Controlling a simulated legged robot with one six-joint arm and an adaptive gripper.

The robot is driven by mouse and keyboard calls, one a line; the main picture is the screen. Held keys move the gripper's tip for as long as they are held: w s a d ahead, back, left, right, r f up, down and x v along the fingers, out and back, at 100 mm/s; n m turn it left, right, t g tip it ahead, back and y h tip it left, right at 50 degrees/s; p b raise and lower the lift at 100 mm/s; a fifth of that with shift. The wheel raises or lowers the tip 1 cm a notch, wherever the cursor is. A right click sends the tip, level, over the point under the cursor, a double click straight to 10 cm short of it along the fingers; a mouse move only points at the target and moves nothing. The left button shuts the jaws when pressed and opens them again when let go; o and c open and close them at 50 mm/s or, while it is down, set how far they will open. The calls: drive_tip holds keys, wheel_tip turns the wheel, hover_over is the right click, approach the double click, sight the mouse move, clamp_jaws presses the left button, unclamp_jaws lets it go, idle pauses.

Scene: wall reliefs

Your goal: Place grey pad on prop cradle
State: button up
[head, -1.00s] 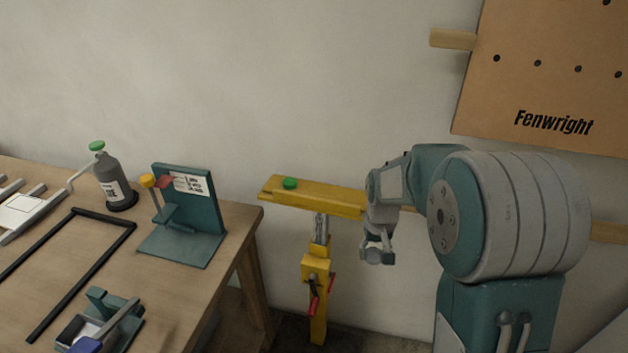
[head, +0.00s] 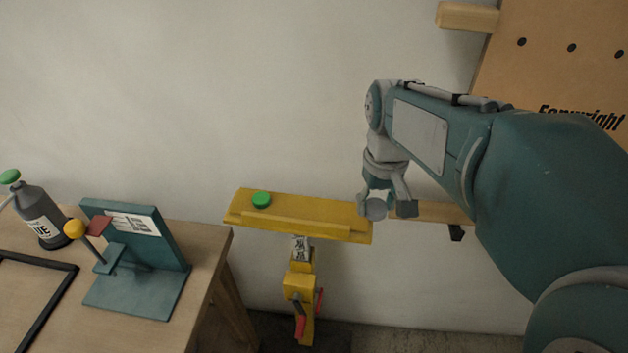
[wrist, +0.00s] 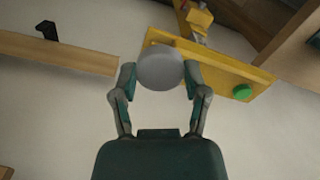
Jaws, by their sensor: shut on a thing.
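The grey pad (wrist: 160,68) is a round grey disc between the two fingertips of my gripper (wrist: 158,75) in the wrist view. My gripper (head: 388,209) is shut on the pad (head: 375,209) and points down in the head view. The prop cradle (head: 300,222) is a long yellow trough on a yellow prop, close to the wall. In the head view the pad appears just beside the cradle's right end. In the wrist view the cradle (wrist: 220,72) lies beyond the pad, which covers part of it; I cannot tell whether they touch.
A green pad (head: 261,200) sits on the cradle's left end. A wooden bar (head: 435,212) runs along the wall to the right. The workbench (head: 215,262) at left bears a teal stand (head: 135,290) and a grey bottle (head: 40,215). A brown board (head: 545,75) hangs upper right.

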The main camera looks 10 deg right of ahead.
drive_tip(key=w+a+f, duration=0.2)
drive_tip(key=w+f, duration=0.1)
drive_tip(key=w, duration=0.2)
hover_over(338, 213)
wheel_tip(338, 213, down, 6)
drive_tip(key=shift+r, duration=0.25)
drive_tip(key=shift+f, duration=1.65)
drive_tip(key=shift+f, duration=0.1)
drive_tip(key=o, duration=0.7)
